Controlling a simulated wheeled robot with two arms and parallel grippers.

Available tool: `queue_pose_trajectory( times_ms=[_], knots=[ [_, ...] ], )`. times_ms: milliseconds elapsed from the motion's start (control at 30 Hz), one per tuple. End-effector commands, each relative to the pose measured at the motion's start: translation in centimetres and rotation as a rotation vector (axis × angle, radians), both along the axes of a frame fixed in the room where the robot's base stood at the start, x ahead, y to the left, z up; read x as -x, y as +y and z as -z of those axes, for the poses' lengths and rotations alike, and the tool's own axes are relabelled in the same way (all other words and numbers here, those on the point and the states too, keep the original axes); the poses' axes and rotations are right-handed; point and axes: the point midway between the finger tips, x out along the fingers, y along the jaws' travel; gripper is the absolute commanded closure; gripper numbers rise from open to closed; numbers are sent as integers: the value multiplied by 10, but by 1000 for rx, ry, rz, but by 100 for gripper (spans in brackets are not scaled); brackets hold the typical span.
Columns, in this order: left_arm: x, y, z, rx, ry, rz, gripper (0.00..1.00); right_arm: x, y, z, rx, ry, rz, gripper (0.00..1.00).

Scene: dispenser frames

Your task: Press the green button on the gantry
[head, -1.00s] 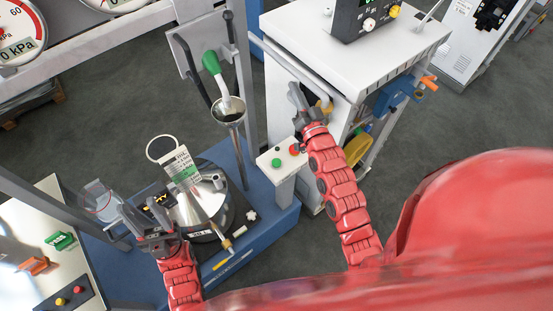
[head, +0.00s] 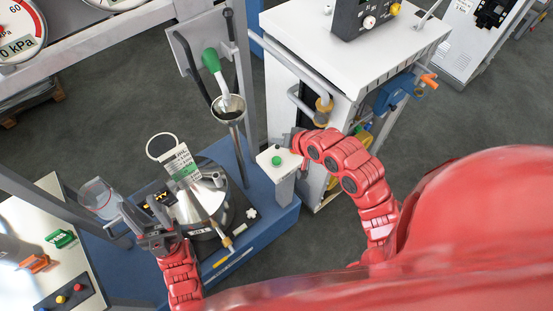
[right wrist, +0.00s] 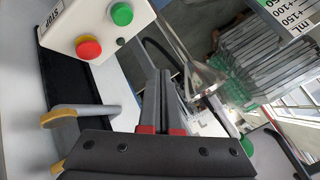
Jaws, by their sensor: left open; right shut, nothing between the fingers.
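The green button (head: 276,160) sits on the top of a small white box (head: 283,171) on the gantry's blue base. In the right wrist view the green button (right wrist: 122,13) is at the top, beside a red button (right wrist: 89,48) with a yellow collar. My right gripper (right wrist: 163,76) is shut and empty, its fingers below and right of the buttons in that view and apart from them. In the head view the right gripper (head: 296,143) is at the box's right edge, partly hidden by my arm. My left gripper (head: 137,206) is open beside the steel vessel.
A clear beaker (head: 97,195) is left of my left gripper. A steel vessel (head: 212,205) with a tag stands on the blue base (head: 258,240), below a funnel (head: 228,108) with a green-handled valve (head: 211,62). A white cabinet (head: 360,70) stands right of the box.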

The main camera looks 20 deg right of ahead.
Motion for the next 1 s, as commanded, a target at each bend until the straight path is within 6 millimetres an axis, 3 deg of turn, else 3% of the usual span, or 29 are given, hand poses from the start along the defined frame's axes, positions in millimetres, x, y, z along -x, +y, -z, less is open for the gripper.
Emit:
queue_pose_trajectory(
  times_ms=[267, 700, 1000],
  knots=[
    [0, 0, 19, 0, 0, 0, 50, 0, 0, 24, 2, 2, -1, 100],
    [0, 0, 62, 0, 0, 0, 50, -1, 0, 80, 0, -2, 1, 100],
    [0, 0, 65, 0, 0, 0, 50, -1, 0, 87, 0, -2, 0, 100]
  ],
)
